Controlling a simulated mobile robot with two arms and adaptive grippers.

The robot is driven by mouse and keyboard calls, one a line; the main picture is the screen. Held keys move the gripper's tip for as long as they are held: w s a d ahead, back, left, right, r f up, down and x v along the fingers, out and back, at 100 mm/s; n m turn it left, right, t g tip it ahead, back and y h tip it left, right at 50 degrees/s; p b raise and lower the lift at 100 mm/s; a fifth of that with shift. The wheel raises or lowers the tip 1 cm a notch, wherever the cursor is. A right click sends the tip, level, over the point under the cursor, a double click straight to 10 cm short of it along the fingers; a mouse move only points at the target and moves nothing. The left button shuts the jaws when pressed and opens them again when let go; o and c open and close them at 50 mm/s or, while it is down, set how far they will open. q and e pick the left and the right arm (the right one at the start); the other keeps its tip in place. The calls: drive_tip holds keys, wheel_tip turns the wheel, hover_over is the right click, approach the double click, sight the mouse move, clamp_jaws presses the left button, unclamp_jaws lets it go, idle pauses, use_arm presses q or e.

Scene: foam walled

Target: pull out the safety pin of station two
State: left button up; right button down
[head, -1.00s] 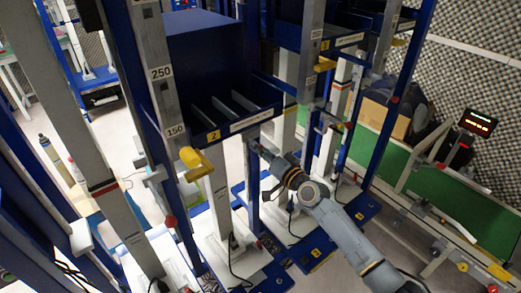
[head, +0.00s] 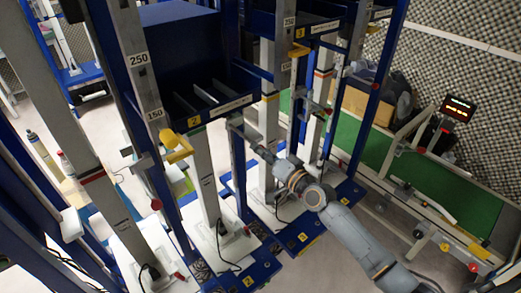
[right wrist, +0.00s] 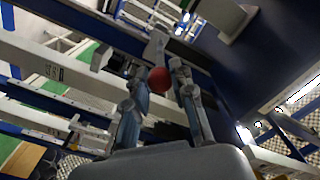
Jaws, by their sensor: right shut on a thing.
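Station two carries a yellow number 2 label (head: 193,122) on its dark blue bin (head: 205,85). My right gripper (right wrist: 160,92) is shut on a red ball-shaped knob (right wrist: 158,78), which I take to be the safety pin's head. The knob sits between the two fingers in the right wrist view. In the head view the right gripper (head: 246,135) is just right of the bin's front edge, beside station two's right upright. The pin is too small to make out there, and I cannot tell how far it is in its hole. My left gripper is not in view.
A yellow handle (head: 180,150) sticks out below the bin's left side. Station three's bin and posts (head: 283,70) stand close behind my right gripper. A green conveyor (head: 440,180) runs along the right. Blue base frames (head: 255,268) cover the floor below.

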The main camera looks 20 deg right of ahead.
drive_tip(key=c, duration=1.1)
unclamp_jaws()
drive_tip(key=shift+f, duration=0.1)
drive_tip(key=v, duration=1.2)
drive_tip(key=s+d+f+n+g+h, duration=0.1)
drive_tip(key=s+d+f+g+h, duration=0.15)
drive_tip(key=f, duration=0.95)
drive_tip(key=s+d+f+g+h, duration=0.15)
drive_tip(key=s+f, duration=0.25)
drive_tip(key=f, duration=0.7)
drive_tip(key=s+d+f+n+g+h, duration=0.1)
drive_tip(key=s+d+f+g, duration=0.15)
drive_tip(key=f, duration=0.95)
drive_tip(key=s+a+f+n+g, duration=0.2)
drive_tip(key=s+a+f+g, duration=0.15)
drive_tip(key=s+f, duration=1)
drive_tip(key=s+a+f+n+g, duration=0.1)
drive_tip(key=s+f+g, duration=0.1)
drive_tip(key=s, duration=0.5)
drive_tip(key=s+a+f+n+g, duration=0.1)
drive_tip(key=s+a+f+g, duration=0.1)
drive_tip(key=s, duration=0.6)
drive_tip(key=s+a+f+n+g+h, duration=0.1)
drive_tip(key=s+a+f+g, duration=0.1)
drive_tip(key=s+f, duration=0.2)
drive_tip(key=s, duration=0.3)
drive_tip(key=shift+s+f+n, duration=0.2)
drive_tip(key=shift+n, duration=0.1)
